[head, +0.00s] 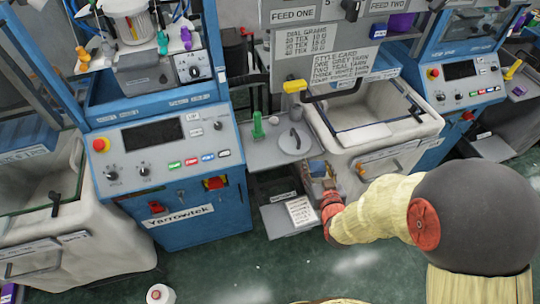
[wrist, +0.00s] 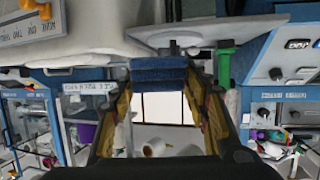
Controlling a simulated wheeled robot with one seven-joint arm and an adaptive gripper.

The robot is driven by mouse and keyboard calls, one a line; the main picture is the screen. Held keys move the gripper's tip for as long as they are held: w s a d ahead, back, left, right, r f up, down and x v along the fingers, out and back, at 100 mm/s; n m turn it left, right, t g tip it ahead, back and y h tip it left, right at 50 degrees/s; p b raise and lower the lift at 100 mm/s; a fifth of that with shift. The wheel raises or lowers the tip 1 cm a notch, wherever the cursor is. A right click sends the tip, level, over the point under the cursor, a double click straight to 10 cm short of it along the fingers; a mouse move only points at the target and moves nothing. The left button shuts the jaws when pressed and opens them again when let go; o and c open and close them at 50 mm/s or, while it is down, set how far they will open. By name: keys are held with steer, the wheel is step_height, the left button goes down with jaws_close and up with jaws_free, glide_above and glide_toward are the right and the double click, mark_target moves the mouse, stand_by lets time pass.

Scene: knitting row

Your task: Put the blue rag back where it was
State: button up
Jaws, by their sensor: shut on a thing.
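The blue rag (wrist: 158,72) is a dark blue folded cloth in the wrist view, held across between the two fingertips. My gripper (wrist: 158,80) is shut on it. In the head view my arm reaches in from the right and my gripper (head: 318,176) is low in front of the white bin, beside the small grey shelf. The rag is too small and covered to make out clearly there. I cannot tell which spot the rag came from.
The grey shelf (head: 262,155) holds a green peg-like thing (head: 257,126) and a round grey disc (head: 295,141). A lower shelf carries a white paper card (head: 300,211). The white bin (head: 410,128) stands right of it, and a blue Yarrowtek machine (head: 190,205) left. A spool (head: 160,294) is on the green floor.

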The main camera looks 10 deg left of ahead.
steer(key=s+a+r+n+g+y, duration=0.1)
steer(key=s+a+r, duration=0.1)
steer(key=a+r, duration=0.25)
steer(key=s+a+r+n+y, duration=0.1)
steer(key=s+a+r+y, duration=0.15)
steer(key=a, duration=0.35)
steer(key=b, duration=0.2)
glide_above(265, 158)
steer(key=shift+h, duration=0.35)
steer(key=f, duration=0.9)
steer(key=shift+s+d, duration=0.25)
steer(key=shift+s, duration=0.15)
steer(key=shift+w+a+f, duration=0.25)
steer(key=shift+w+f, duration=0.1)
steer(key=shift+f, duration=1.6)
steer(key=shift+f+b, duration=0.15)
steer(key=shift+b, duration=0.25)
steer(key=o, duration=1)
steer(key=shift+c, duration=0.2)
steer(key=shift+o, duration=0.2)
